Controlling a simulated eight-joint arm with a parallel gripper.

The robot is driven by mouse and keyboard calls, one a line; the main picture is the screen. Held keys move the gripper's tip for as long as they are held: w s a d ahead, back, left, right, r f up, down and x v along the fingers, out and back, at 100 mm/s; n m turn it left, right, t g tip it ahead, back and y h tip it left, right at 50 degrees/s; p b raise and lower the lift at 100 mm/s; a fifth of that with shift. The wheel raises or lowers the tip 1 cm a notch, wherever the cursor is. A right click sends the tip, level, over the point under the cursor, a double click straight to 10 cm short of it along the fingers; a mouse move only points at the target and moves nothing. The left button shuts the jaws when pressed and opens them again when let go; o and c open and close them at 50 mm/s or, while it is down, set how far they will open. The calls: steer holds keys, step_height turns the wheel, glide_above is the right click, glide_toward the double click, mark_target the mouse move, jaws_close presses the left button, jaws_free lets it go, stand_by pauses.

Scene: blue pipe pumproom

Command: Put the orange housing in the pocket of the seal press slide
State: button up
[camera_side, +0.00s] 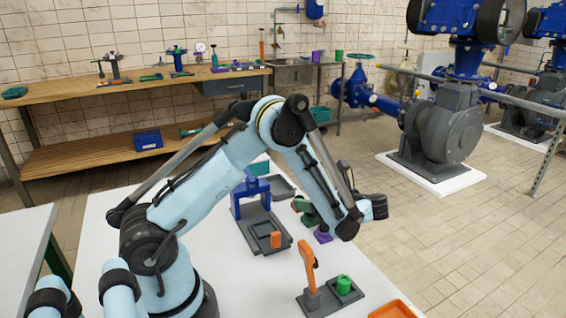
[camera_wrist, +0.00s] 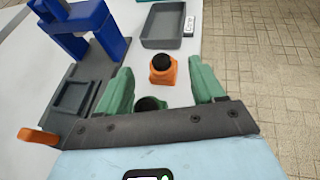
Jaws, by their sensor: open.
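The orange housing (camera_wrist: 163,72), with a black round top, stands upright on the white table in the wrist view. It lies ahead of my gripper (camera_wrist: 160,68), in line with the gap between the green fingers. The fingers are apart, with nothing clamped between them. I cannot make out the housing in the side view, where my gripper (camera_side: 304,209) hangs above the table right of the press. The seal press has a blue frame (camera_wrist: 100,35). Its grey slide with a square, empty pocket (camera_wrist: 72,98) is left of my fingers. The frame also shows in the side view (camera_side: 249,190).
A grey tray (camera_wrist: 168,27) lies beyond the housing, beside a small white block (camera_wrist: 189,27). A green dark-topped part (camera_wrist: 150,104) sits near my palm. An orange handle (camera_wrist: 38,137) is at the slide's near end. An orange-handled clamp (camera_side: 308,265) and green cylinder (camera_side: 343,285) stand in front.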

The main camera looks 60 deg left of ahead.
mark_target(299, 197)
steer(key=shift+x, duration=1.85)
steer(key=shift+w, duration=0.1)
jaws_close()
step_height(299, 197, up, 10)
steer(key=d+r+m+t+h, duration=0.3)
steer(key=d+r+m+t, duration=0.2)
steer(key=d+m+t, duration=0.4)
steer(key=d+r+m+t+h, duration=0.3)
steer(key=d+r+m+t, duration=0.25)
steer(key=d, duration=0.45)
step_height(299, 197, up, 8)
steer(key=w+m+t+h, duration=0.1)
steer(key=m+t+h, duration=0.1)
steer(key=m+h, duration=0.1)
steer(key=shift+d, duration=0.3)
